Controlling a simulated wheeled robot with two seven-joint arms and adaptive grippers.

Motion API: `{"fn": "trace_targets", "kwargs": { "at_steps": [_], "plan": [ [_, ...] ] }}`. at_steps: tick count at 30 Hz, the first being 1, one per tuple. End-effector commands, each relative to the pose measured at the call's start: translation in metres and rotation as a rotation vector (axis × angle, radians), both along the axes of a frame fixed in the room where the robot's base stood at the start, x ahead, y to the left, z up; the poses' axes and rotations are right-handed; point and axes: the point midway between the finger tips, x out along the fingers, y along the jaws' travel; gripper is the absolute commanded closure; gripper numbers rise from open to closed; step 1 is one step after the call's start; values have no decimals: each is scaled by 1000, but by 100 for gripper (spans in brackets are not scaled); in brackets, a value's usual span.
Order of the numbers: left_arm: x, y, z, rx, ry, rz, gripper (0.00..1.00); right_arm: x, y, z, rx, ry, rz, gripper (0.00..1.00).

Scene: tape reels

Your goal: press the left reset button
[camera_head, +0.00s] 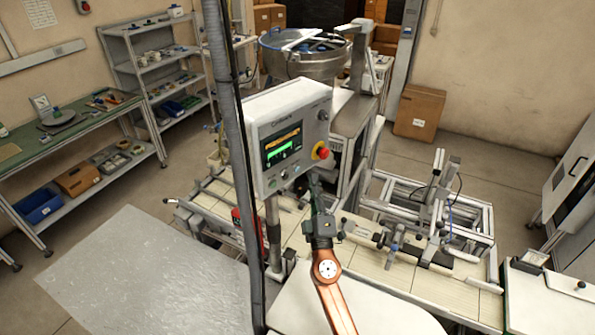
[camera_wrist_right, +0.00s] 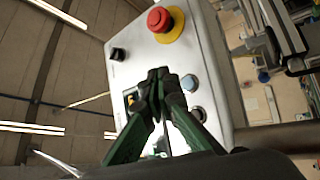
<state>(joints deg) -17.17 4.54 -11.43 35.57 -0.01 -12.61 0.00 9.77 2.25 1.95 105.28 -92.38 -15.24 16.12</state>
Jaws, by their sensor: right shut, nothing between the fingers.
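The grey control panel (camera_head: 290,110) stands on a post in the head view, with a lit screen (camera_head: 283,147). Small round buttons sit in a row below the screen; the left one (camera_head: 272,183) is at the lower left. In the right wrist view, a blue button (camera_wrist_right: 189,82) and a dark-rimmed button (camera_wrist_right: 198,114) show on the panel face, to the right of the fingers. My right gripper (camera_wrist_right: 162,76) is shut and empty, its tips in front of the panel; contact cannot be told. It also shows in the head view (camera_head: 315,180), right of the buttons. My left gripper is out of view.
A red emergency stop (camera_head: 320,151) on a yellow collar sits on the panel's right side, near my right gripper. A black knob (camera_wrist_right: 117,54) is also on the panel. A conveyor bench (camera_head: 400,268) with metal fixtures lies below and right.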

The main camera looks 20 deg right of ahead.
Motion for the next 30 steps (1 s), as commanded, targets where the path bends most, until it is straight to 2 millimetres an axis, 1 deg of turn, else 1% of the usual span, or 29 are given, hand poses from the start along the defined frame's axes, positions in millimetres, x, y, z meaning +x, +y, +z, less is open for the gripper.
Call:
{"fn": "trace_targets", "kwargs": {
  "at_steps": [1,3,10,30],
  "plan": [
    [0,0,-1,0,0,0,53,7,3,0,0,0,1,100],
    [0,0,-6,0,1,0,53,14,7,-1,1,-2,1,100],
    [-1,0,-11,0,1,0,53,28,13,-1,0,0,0,100],
    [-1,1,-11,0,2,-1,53,30,14,0,0,0,0,100]
  ]
}}
